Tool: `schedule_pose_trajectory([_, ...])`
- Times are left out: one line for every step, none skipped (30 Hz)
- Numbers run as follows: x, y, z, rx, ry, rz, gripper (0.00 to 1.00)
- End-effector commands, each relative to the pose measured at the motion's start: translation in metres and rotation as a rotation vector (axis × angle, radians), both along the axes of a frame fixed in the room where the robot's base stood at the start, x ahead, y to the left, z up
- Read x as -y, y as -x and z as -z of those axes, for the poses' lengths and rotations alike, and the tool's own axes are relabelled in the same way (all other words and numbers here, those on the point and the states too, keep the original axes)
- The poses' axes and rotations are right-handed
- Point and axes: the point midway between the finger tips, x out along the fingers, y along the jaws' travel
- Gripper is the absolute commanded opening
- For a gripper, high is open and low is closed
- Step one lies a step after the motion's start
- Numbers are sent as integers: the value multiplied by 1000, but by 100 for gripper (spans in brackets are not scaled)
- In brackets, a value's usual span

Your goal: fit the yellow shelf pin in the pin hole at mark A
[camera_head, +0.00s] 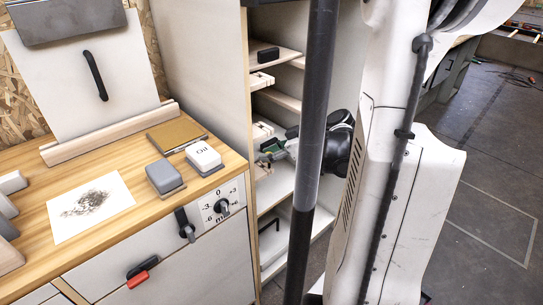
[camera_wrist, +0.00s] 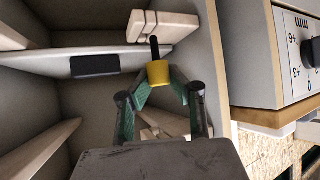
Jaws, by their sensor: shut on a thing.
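The yellow shelf pin (camera_wrist: 158,73) has a yellow head and a dark, thin shaft. My gripper (camera_wrist: 160,82) is shut on the yellow head, with a green-sided finger on each side. The shaft points up in the wrist view, and its tip appears close to a pale slotted wooden block (camera_wrist: 178,27); I cannot tell whether they touch. In the head view my gripper (camera_head: 268,154) is inside the open cabinet, partly behind a dark post. I cannot make out mark A or its pin hole in either view.
Cabinet shelves (camera_head: 276,99) and side walls surround my gripper closely. The wooden worktop (camera_head: 120,190) at left holds a grey block (camera_head: 164,175) and a white "Oil" block (camera_head: 203,155).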

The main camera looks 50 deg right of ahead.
Motion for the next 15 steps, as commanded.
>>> schedule_pose_trajectory([0,-2,0,0,-1,-1,1])
schedule_pose_trajectory([0,-4,0,0,-1,-1,1])
schedule_pose_trajectory([0,-5,0,0,-1,-1,1])
schedule_pose_trajectory([0,-7,0,0,-1,-1,1])
schedule_pose_trajectory([0,-8,0,0,-1,-1,1])
schedule_pose_trajectory([0,-10,0,0,-1,-1,1])
schedule_pose_trajectory([1,-11,0,0,-1,-2,1])
schedule_pose_trajectory([1,-12,0,0,-1,-1,1])
schedule_pose_trajectory([1,-14,0,0,-1,-1,1])
schedule_pose_trajectory([1,-15,0,0,-1,-1,1])
schedule_pose_trajectory([1,-17,0,0,-1,-1,1])
schedule_pose_trajectory([2,-18,0,0,0,0,1])
schedule_pose_trajectory([2,-19,0,0,0,0,1])
schedule_pose_trajectory([2,-21,0,0,0,0,1])
schedule_pose_trajectory([2,-22,0,0,0,0,1])
